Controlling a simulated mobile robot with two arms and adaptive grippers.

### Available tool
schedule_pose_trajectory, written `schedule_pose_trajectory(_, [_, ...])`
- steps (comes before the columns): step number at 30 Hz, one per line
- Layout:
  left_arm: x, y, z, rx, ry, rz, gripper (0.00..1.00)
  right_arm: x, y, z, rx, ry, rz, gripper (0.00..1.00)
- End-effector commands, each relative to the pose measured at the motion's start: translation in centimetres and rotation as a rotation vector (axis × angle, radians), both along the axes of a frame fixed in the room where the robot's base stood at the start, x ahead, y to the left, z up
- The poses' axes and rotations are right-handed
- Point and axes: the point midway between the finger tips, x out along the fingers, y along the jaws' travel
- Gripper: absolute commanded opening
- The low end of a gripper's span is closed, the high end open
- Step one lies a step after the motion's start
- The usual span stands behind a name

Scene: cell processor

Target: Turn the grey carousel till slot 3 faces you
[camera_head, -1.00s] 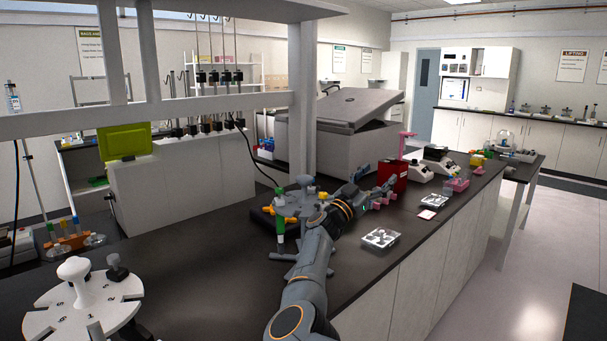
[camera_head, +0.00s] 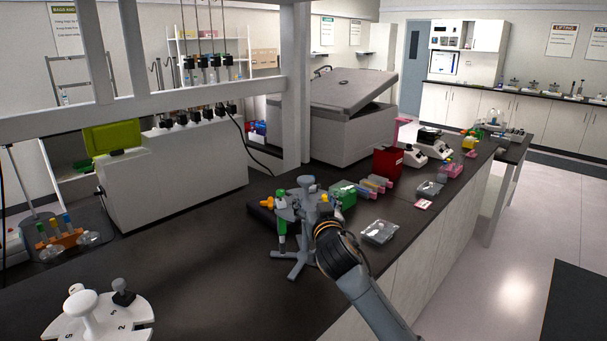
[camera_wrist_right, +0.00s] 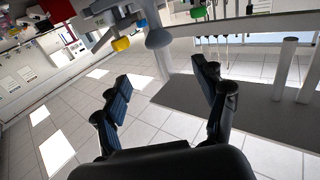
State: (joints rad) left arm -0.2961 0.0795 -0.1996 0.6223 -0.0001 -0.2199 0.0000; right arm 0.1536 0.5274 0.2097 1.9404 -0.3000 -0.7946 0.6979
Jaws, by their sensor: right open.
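The grey carousel (camera_head: 300,203) stands on the dark bench in the head view, on a splayed foot, with a grey knob on top. A green-capped tube (camera_head: 281,220) hangs at its left side and a yellow piece shows beside it. Its slot numbers cannot be read. My right gripper (camera_head: 325,208) is at the carousel's right side, partly overlapping it; contact cannot be told. In the right wrist view, my right gripper (camera_wrist_right: 163,76) has its fingers apart with nothing between them. Parts of the carousel (camera_wrist_right: 158,38) show above the fingers, with a yellow cap. My left gripper is not visible.
A white numbered carousel (camera_head: 120,318) stands at the lower left. A green rack (camera_head: 343,194), red box (camera_head: 388,163) and clear tray (camera_head: 380,232) lie right of the grey carousel. The bench between the two carousels is clear.

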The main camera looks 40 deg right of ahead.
Motion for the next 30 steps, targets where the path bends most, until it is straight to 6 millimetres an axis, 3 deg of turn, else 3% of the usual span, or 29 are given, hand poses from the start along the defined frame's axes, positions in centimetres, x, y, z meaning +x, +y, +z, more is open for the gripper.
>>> schedule_pose_trajectory(18, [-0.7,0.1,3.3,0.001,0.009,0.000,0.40,9.1,-5.8,0.4,-0.001,-0.002,-0.002,0.71])
schedule_pose_trajectory(30, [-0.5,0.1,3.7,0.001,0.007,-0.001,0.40,11.2,-7.1,0.1,-0.002,-0.003,0.000,0.71])
